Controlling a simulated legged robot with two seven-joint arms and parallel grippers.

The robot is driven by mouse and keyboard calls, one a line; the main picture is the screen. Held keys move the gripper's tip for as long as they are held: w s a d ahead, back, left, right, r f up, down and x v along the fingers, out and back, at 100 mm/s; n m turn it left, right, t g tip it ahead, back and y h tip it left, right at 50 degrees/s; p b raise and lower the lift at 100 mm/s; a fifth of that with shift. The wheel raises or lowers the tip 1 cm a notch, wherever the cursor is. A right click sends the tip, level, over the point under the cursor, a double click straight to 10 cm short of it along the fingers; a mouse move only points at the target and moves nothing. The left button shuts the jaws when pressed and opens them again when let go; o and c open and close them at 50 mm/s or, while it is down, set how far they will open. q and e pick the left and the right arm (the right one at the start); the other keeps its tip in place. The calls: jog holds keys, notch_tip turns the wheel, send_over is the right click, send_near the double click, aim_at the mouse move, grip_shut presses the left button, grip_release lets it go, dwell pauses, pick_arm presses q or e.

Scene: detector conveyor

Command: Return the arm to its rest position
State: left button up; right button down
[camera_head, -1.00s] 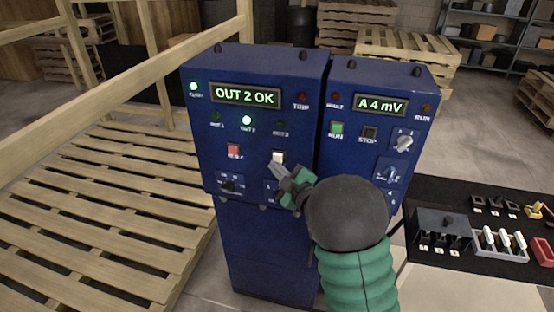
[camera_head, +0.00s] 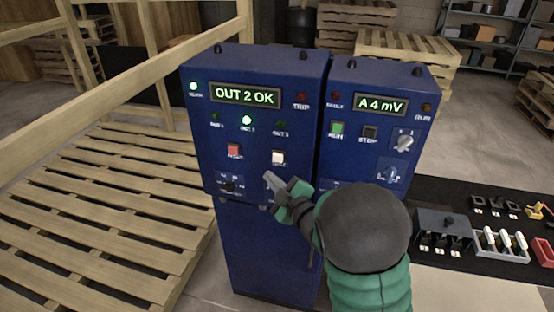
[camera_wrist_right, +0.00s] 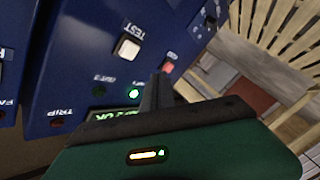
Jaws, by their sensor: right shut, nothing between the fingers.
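My right gripper (camera_head: 270,179) is shut and empty, just below the white button (camera_head: 278,157) on the left blue cabinet (camera_head: 265,240). In the head view its tips overlap the lower part of the panel; I cannot tell whether they touch it. In the right wrist view the shut fingers (camera_wrist_right: 157,92) point towards the panel, with the white TEST button (camera_wrist_right: 129,47) and the red button (camera_wrist_right: 168,66) beyond. The cabinet's display (camera_head: 245,95) reads "OUT 2 OK", and the middle green lamp (camera_head: 246,120) is lit. My left gripper is not in view.
The right blue cabinet (camera_head: 372,110) shows "A 4 mV" and has knobs at its right side. A black bench top (camera_head: 480,265) with switches and small parts is at the right. Wooden slatted pallets (camera_head: 90,205) and a rail (camera_head: 120,62) stand at the left.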

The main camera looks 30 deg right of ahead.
jog(key=s+a+f+m+g, duration=0.7)
jog(key=s+a+f+g, duration=0.25)
jog(key=f, duration=0.35)
jog(key=s+a+f+m+g, duration=0.1)
jog(key=s+a+f+g, duration=0.1)
jog(key=s, duration=0.4)
jog(key=s+a+f+m+g+y, duration=0.1)
jog(key=s+a+f+g, duration=0.1)
jog(key=s, duration=0.4)
jog(key=shift+s+a+g, duration=0.3)
jog(key=shift+a+g, duration=0.25)
jog(key=shift+a, duration=0.65)
